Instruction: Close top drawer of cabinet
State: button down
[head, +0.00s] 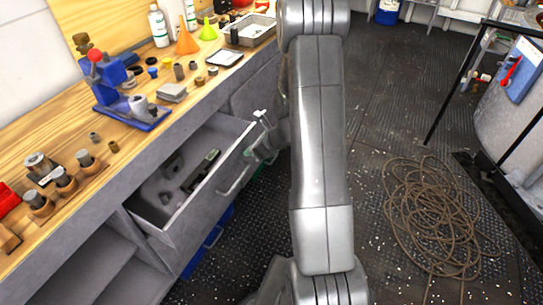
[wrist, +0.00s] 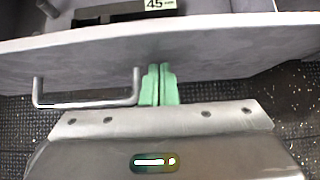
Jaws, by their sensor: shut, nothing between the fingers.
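The top drawer (head: 198,218) of the grey cabinet (head: 100,215) under the wooden bench stands pulled open in the head view. Its bar handle (head: 236,181) is on the front face. In the wrist view the drawer front (wrist: 225,48) spans the upper part, with the handle (wrist: 88,103) at the left. My gripper (head: 249,153) has green fingers that are pressed together and empty. In the wrist view the fingertips (wrist: 159,70) point at the drawer front just right of the handle. I cannot tell whether they touch it.
Dark parts (head: 203,170) lie inside the drawer. The bench top (head: 130,140) carries tools, bottles and funnels. An open shelf (head: 95,270) is below, left of the drawer. A blue object (head: 212,245) sits under the drawer. A coiled rope (head: 435,215) lies on the floor at right.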

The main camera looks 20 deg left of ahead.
jog(key=w+a+p, duration=0.1)
jog(key=a+p, duration=0.3)
jog(key=a, duration=1.2)
jog(key=shift+w+r, duration=0.15)
jog(key=shift+w, duration=0.05)
